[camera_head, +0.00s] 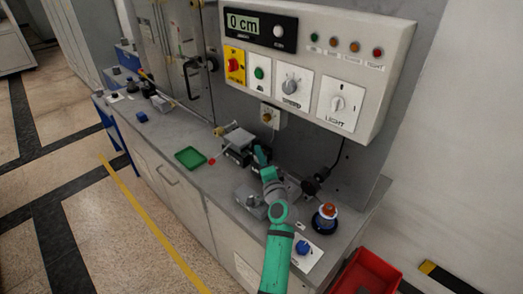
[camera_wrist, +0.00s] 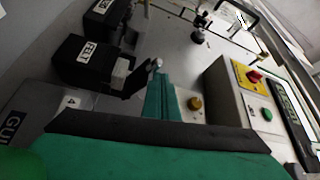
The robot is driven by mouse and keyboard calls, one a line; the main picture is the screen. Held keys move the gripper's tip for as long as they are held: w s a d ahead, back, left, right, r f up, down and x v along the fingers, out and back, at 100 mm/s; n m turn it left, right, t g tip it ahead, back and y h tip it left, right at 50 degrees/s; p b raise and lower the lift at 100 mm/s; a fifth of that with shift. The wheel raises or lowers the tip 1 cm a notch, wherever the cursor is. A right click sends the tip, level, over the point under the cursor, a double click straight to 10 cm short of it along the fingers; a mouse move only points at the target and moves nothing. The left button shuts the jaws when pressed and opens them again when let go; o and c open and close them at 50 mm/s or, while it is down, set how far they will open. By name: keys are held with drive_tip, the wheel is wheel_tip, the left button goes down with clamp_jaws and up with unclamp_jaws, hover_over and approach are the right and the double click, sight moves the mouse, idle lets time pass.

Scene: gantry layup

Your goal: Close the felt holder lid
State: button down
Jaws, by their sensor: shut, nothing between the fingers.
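The felt holder (camera_wrist: 83,62) is a black box with a white FELT label, in the left part of the wrist view. A dark flap (camera_wrist: 138,83) slants up at its right end beside a pale grey block (camera_wrist: 121,71); it looks like the lid, tilted open. In the head view, dark boxes (camera_head: 236,156) stand on the bench just left of my gripper (camera_head: 259,153), but I cannot read their labels there. My teal gripper (camera_wrist: 157,68) is shut and empty, its fingertips close to the flap's upper edge. I cannot tell whether they touch.
A second black labelled box (camera_wrist: 104,18) stands behind the holder. A control panel (camera_head: 310,60) overhangs the bench on the right. A green tray (camera_head: 190,157) lies left of the boxes.

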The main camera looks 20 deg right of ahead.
drive_tip(key=shift+s+a+f, duration=0.15)
drive_tip(key=shift+s+f, duration=0.05)
drive_tip(key=shift+f, duration=0.1)
idle(0.5)
